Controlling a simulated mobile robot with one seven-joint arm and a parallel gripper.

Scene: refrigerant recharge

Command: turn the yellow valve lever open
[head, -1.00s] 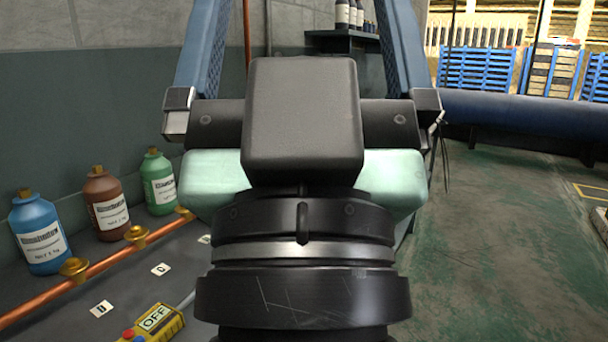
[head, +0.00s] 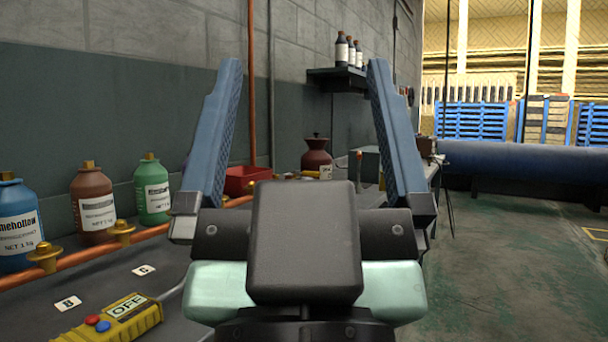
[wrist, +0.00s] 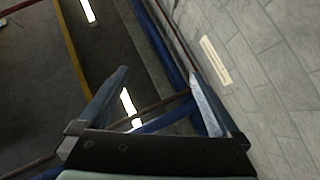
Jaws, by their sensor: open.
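My gripper (head: 305,66) is open and empty, with its two blue fingers pointing up and far apart in the head view. It also shows open in the wrist view (wrist: 158,73), with nothing between the fingers. I cannot clearly make out the yellow valve lever in either view. A small yellowish piece (head: 301,176) shows between the fingers beyond the gripper, too small to identify, and my gripper hides part of that area. A copper pipe (head: 88,258) with brass fittings (head: 122,232) runs along the bench at the left.
Blue (head: 17,222), brown (head: 94,205) and green (head: 152,190) bottles stand behind the pipe. A red tray (head: 246,181) and dark red jug (head: 317,158) are farther back. The green floor (head: 510,240) at right is open.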

